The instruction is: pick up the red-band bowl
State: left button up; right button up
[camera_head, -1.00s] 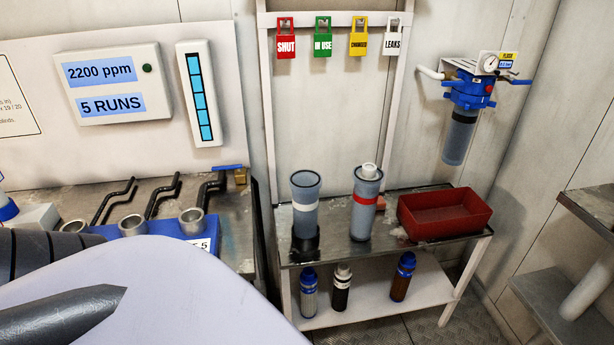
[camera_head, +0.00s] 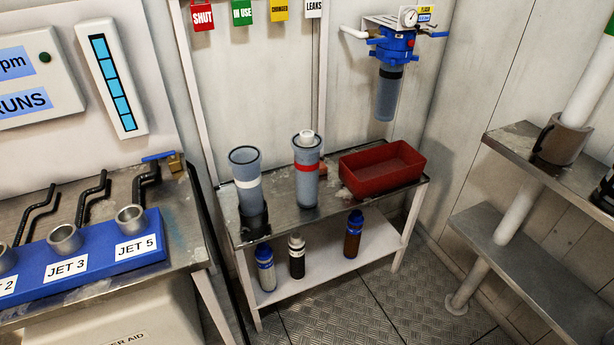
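The red-band bowl (camera_head: 307,185) is a tall, grey-blue translucent cup with a red band near its upper part. It stands upright on the metal top of the small table (camera_head: 325,205). A white cylindrical piece sticks out of its mouth. A similar bowl with a white band (camera_head: 246,180) stands to its left in a black holder. Neither of my grippers shows in the view.
A red tray (camera_head: 380,185) sits right of the red-band bowl. Several small bottles stand on the lower shelf (camera_head: 335,262). A blue jet rack (camera_head: 90,250) is at left, metal shelves (camera_head: 540,270) at right. Patterned floor (camera_head: 375,310) is open in front.

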aim_at(306, 161)
jog(key=i+z, duration=0.8)
jog(key=i, duration=0.25)
